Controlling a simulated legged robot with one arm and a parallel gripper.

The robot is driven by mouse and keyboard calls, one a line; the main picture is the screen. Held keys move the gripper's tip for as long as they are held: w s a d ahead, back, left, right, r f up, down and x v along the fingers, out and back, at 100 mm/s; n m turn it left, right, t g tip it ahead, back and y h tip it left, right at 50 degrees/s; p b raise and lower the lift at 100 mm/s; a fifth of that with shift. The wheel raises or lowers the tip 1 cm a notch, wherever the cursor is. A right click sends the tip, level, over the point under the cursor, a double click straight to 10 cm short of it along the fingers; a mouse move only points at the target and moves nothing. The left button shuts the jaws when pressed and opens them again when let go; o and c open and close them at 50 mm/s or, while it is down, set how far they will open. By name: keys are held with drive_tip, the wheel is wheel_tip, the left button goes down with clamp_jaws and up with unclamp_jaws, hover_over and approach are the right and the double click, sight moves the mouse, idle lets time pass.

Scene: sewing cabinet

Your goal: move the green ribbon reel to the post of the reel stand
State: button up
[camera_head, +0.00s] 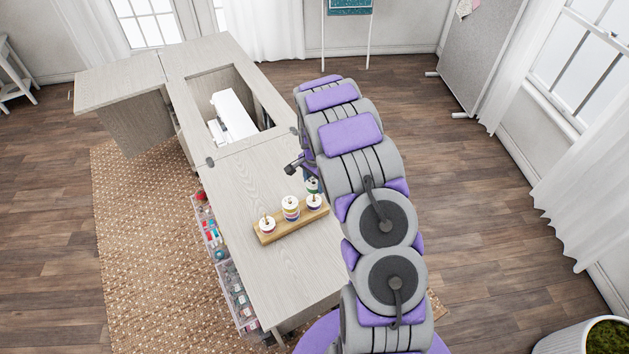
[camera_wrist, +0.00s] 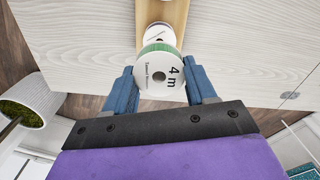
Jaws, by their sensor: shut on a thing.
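The green ribbon reel (camera_wrist: 162,76) has a white face marked "4 m" and a green rim. My gripper (camera_wrist: 163,80) is shut on it, with one blue finger on each side. In the head view a little of the reel (camera_head: 312,185) shows beside my arm, just behind the right end of the reel stand; most of my gripper is hidden there. The reel stand (camera_head: 280,231) is a wooden bar on the cabinet top carrying three white-topped reels. In the wrist view the stand (camera_wrist: 178,18) runs behind the held reel.
The pale wood cabinet top (camera_head: 240,185) is clear around the stand. A white sewing machine (camera_head: 232,114) sits in the cabinet's opening. Clear drawers of supplies (camera_head: 238,300) hang at its left side. A potted plant (camera_head: 590,340) stands at the lower right.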

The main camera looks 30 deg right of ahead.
drive_tip(key=shift+f, duration=1.5)
drive_tip(key=o, duration=1.1)
wheel_tip(320, 180, up, 17)
drive_tip(key=p, duration=0.1)
drive_tip(key=shift+r, duration=0.15)
drive_tip(key=shift+d, duration=0.1)
